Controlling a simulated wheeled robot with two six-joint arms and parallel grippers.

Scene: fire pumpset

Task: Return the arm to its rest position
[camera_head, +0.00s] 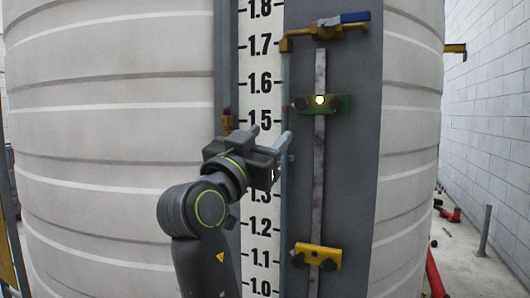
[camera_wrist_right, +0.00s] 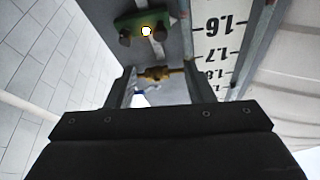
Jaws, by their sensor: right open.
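My right arm rises from the bottom of the head view, in front of the tank's level scale. My right gripper (camera_head: 269,134) is open, with its two fingers apart and pointing up and away, near the 1.5 to 1.4 marks. In the right wrist view, my right gripper (camera_wrist_right: 160,82) shows its two fingers apart with nothing held between them. Part of the scale board (camera_head: 260,90) is hidden behind the gripper and arm. My left gripper is not in view.
A brass valve (camera_head: 325,31) with a blue handle (camera_head: 341,19) is above right. A green bracket (camera_head: 337,105) with a yellow light and a yellow bracket (camera_head: 318,257) sit on a grey strip. The large ribbed tank (camera_head: 110,120) fills the left. Red pipes lie right.

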